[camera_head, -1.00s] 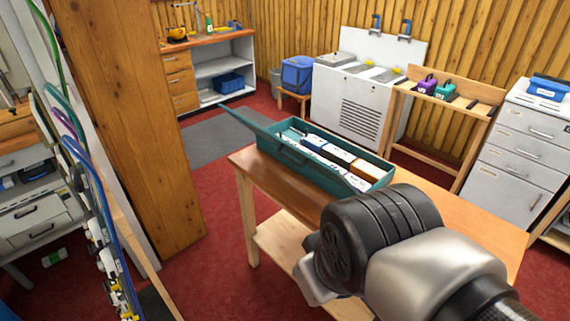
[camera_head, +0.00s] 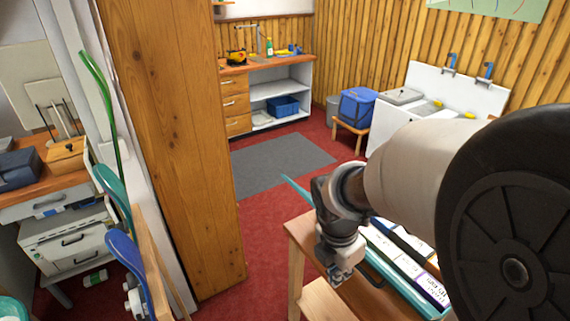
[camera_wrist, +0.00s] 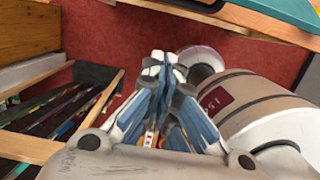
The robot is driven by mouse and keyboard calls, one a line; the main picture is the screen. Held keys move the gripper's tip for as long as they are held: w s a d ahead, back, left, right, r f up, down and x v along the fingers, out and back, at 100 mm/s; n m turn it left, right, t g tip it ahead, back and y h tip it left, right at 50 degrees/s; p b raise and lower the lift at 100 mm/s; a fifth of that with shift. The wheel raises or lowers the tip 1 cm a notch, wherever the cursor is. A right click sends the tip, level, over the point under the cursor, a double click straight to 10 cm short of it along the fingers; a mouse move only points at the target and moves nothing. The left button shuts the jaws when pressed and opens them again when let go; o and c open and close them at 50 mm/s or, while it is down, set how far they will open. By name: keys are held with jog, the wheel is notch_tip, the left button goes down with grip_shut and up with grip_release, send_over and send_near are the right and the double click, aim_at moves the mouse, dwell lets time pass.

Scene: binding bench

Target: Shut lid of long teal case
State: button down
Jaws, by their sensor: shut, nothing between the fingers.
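The long teal case (camera_head: 396,286) sits on the wooden table, largely hidden behind my arm in the head view. White, dark and purple-labelled boxes show inside it, so it stands open. A thin teal panel (camera_head: 297,190), seemingly its lid, sticks up and out to the left of my wrist. My gripper (camera_head: 343,274) hangs by the near left side of the case, with no clear contact visible. In the wrist view its fingers (camera_wrist: 160,66) are shut together and empty. A teal part of the case (camera_wrist: 293,9) shows at the top right, apart from the fingertips.
The wooden table (camera_head: 299,231) carries the case; its edge is close to my gripper. A wooden post (camera_head: 170,150) stands at the left, near a rack with hanging coloured items. Red floor (camera_head: 262,222) is free between post and table. A workbench (camera_head: 265,62) stands at the back.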

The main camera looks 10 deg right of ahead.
notch_tip(320, 180, down, 8)
jog(key=d+b, duration=0.1)
jog(key=b, duration=0.2)
jog(key=shift+w+d+r, duration=0.5)
jog(key=shift+d+r, duration=0.2)
jog(key=shift+d, duration=0.15)
jog(key=shift+w+d+r, duration=0.45)
jog(key=shift+d+r, duration=0.2)
jog(key=shift+d, duration=0.2)
jog(key=shift+r, duration=0.1)
